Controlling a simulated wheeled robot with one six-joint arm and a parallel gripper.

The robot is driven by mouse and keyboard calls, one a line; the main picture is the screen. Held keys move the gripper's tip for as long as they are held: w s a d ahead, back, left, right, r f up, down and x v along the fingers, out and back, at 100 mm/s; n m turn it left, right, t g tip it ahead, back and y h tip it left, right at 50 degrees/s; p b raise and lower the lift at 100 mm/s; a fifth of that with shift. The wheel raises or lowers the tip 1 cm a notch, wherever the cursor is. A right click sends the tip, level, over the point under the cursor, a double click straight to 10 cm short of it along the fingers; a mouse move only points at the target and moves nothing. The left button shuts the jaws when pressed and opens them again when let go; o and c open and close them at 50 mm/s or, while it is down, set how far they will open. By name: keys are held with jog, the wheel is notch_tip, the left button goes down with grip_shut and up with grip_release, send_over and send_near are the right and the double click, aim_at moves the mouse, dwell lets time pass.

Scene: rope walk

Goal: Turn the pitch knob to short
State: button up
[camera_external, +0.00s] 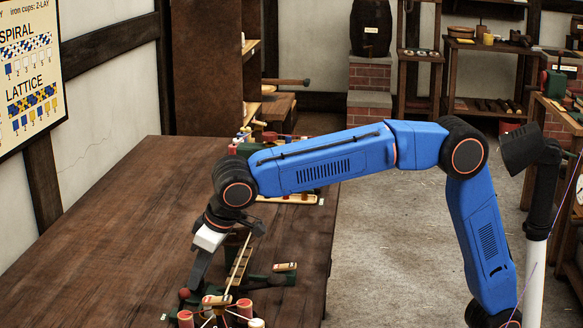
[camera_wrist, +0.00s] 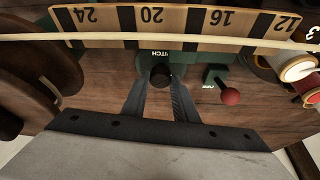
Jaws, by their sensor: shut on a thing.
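The pitch knob (camera_wrist: 160,75) is a small dark round knob below a green plate whose label reads "ITCH" in part in the wrist view. My gripper (camera_wrist: 160,88) has its two dark fingers on either side of the knob and is shut on it. The knob's pointer and any "short" mark cannot be made out. In the external view my gripper (camera_external: 196,275) reaches down to the green machine (camera_external: 258,280) near the table's front right edge; the knob is hidden there.
A red-balled lever (camera_wrist: 229,96) stands just right of the knob. A numbered scale (camera_wrist: 180,22) and a pale cord (camera_wrist: 110,37) run above it. Spools (camera_wrist: 297,68) are at the right, a brown wheel (camera_wrist: 25,80) at the left. The table (camera_external: 100,210) is clear at left.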

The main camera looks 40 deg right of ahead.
jog(key=m, duration=0.2)
jog(key=m+t+h, duration=0.1)
jog(key=m, duration=0.1)
jog(key=shift+s+a, duration=0.1)
jog(key=shift+a, duration=0.1)
jog(key=shift+m+h, duration=0.8)
jog(key=shift+m, duration=0.8)
jog(key=o, duration=1.1)
jog(key=shift+c, duration=0.2)
jog(key=shift+r, duration=0.1)
jog(key=v, duration=1.7)
jog(key=shift+a, duration=0.2)
jog(key=shift+s, duration=0.1)
